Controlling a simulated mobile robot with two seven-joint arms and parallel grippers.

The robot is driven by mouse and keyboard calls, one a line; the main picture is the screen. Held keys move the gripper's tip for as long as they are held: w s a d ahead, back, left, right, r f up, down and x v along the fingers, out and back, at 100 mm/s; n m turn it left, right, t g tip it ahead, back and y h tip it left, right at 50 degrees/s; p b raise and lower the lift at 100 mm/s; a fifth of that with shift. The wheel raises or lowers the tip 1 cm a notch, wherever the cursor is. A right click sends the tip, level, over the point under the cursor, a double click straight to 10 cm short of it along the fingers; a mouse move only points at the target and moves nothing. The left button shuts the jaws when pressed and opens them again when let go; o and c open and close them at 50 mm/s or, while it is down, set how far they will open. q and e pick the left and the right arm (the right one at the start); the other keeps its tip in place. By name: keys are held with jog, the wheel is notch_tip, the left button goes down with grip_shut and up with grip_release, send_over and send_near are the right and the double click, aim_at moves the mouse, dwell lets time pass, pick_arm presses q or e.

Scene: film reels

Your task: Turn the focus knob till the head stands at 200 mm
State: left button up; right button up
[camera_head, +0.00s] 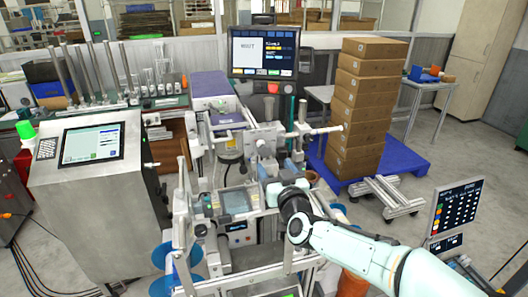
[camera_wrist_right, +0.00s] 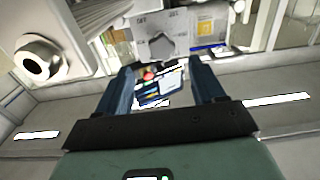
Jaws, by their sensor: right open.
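My right gripper (camera_head: 268,186) reaches in from the lower right over the middle of the grey machine (camera_head: 215,262); its fingertips are hard to make out in the head view. In the right wrist view its two dark fingers (camera_wrist_right: 163,75) are spread, with nothing held between them. A grey faceted knob (camera_wrist_right: 161,45) on a light panel with small labels shows beyond the fingertips, apart from them. I cannot tell whether it is the focus knob. A white round part with a dark hole (camera_wrist_right: 36,62) is at the left. No millimetre reading is legible. My left gripper is not in view.
A dark monitor (camera_head: 263,52) stands behind the machine. A grey console with a screen (camera_head: 91,145) is at the left. Stacked cardboard boxes (camera_head: 365,95) stand on a blue pallet (camera_head: 395,155) at the right. Another screen (camera_head: 458,208) stands beside my right arm.

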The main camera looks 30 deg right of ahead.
aim_at(266, 153)
jog(key=p+x, duration=0.1)
jog(key=x, duration=0.8)
jog(key=shift+w+a, duration=0.1)
jog(key=shift+w, duration=0.25)
